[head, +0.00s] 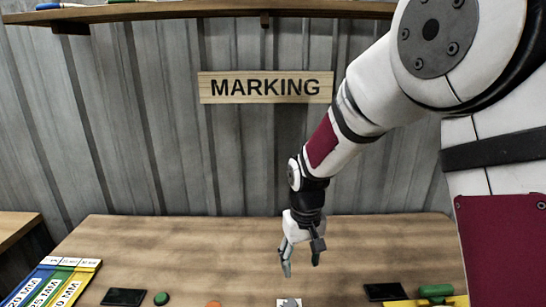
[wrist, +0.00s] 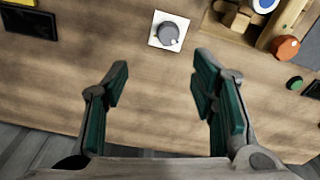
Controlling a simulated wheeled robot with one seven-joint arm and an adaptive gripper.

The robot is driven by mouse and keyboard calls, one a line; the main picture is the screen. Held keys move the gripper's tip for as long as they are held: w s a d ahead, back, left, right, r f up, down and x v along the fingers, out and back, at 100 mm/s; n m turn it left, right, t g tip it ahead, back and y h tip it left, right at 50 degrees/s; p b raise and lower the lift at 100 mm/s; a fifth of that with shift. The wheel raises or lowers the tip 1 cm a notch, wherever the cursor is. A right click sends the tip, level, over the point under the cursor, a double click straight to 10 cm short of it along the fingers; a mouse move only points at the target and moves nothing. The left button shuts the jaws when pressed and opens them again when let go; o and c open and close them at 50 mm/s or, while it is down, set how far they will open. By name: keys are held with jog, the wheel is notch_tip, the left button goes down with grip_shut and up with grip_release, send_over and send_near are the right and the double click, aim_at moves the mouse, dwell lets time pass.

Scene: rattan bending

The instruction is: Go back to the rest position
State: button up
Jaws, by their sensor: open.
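My gripper (head: 301,260) hangs from my arm above the wooden table (head: 190,250) in the head view, fingers pointing down. In the wrist view my gripper (wrist: 160,92) has its two green-padded fingers spread apart with nothing between them. A grey knob on a white square plate (wrist: 169,32) lies beyond the fingertips in the wrist view. The same plate (head: 289,302) shows at the bottom edge of the head view, below my gripper. No rest position is marked in the frames.
Black flat panels lie left (head: 124,297) and right (head: 384,291). A green button (head: 161,298) and an orange one (head: 213,304) sit at the front. A MARKING sign (head: 265,87) and a shelf (head: 200,10) are on the wall behind.

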jog(key=s+d+r+t, duration=0.1)
jog(key=s+d+r, duration=0.2)
jog(key=s+r, duration=0.15)
jog(key=s+d+r+m+t, duration=0.1)
jog(key=s+d+r, duration=0.15)
jog(key=r, duration=0.35)
jog(key=s+d+r+t, duration=0.1)
jog(key=s+d+r, duration=0.1)
jog(key=s+r, duration=0.3)
jog(key=s+d+r+m+t, duration=0.1)
jog(key=s+d+r, duration=0.1)
jog(key=s, duration=0.4)
jog(key=s+d+r+t, duration=0.1)
jog(key=s+d+r, duration=0.1)
jog(key=s, duration=0.3)
jog(key=shift+s+d+r+m, duration=0.25)
jog(key=shift+s+r+m, duration=0.15)
jog(key=shift+r, duration=0.1)
